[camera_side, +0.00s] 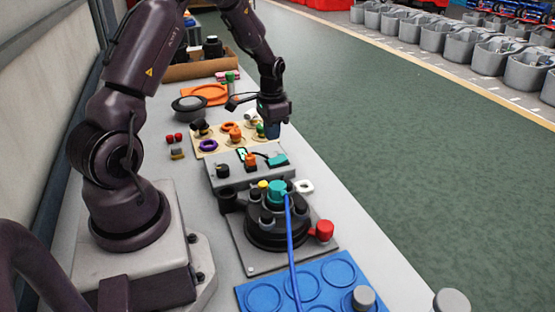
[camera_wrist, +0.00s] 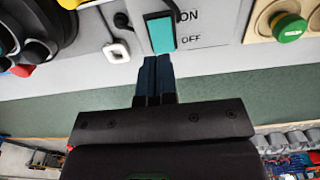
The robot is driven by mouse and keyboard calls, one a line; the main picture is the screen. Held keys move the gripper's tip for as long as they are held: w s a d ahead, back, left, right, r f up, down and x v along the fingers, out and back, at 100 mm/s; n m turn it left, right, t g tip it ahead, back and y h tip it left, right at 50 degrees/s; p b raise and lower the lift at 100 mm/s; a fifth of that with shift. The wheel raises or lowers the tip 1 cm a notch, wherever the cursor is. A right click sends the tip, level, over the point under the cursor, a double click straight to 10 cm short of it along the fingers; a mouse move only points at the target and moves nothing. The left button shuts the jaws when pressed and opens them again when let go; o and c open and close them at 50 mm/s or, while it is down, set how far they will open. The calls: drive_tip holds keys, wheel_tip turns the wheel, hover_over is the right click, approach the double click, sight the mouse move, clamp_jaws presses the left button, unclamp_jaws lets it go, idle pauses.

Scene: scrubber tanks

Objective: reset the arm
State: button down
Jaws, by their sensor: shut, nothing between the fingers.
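My gripper (camera_side: 272,128) hangs from my arm above the right edge of the bench in the side view. In the wrist view my gripper (camera_wrist: 157,62) has its two dark blue fingers together with nothing between them. The fingertips appear just below a teal rocker switch (camera_wrist: 160,33) marked ON and OFF. The same teal switch (camera_side: 277,160) shows in the side view on a grey panel. I cannot tell whether the fingers touch it.
A black round fixture (camera_side: 268,235) with a blue cable (camera_side: 292,245) and red knob (camera_side: 322,230) stands nearer. A beige board (camera_side: 208,131) with coloured knobs lies behind the panel. Blue tray (camera_side: 255,295) is in front. The green floor (camera_side: 400,130) to the right is clear.

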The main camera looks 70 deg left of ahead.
drive_tip(key=shift+s+n, duration=0.1)
drive_tip(key=shift+n, duration=0.2)
drive_tip(key=s+d+r+t, duration=0.2)
drive_tip(key=s+d+r, duration=0.5)
drive_tip(key=d+r, duration=0.4)
drive_tip(key=s+d+r+t, duration=0.3)
drive_tip(key=s+d+r, duration=0.3)
drive_tip(key=d+r, duration=0.6)
drive_tip(key=shift+s+d+r+t, duration=0.2)
drive_tip(key=shift+s+d+t, duration=0.15)
drive_tip(key=shift+d, duration=0.4)
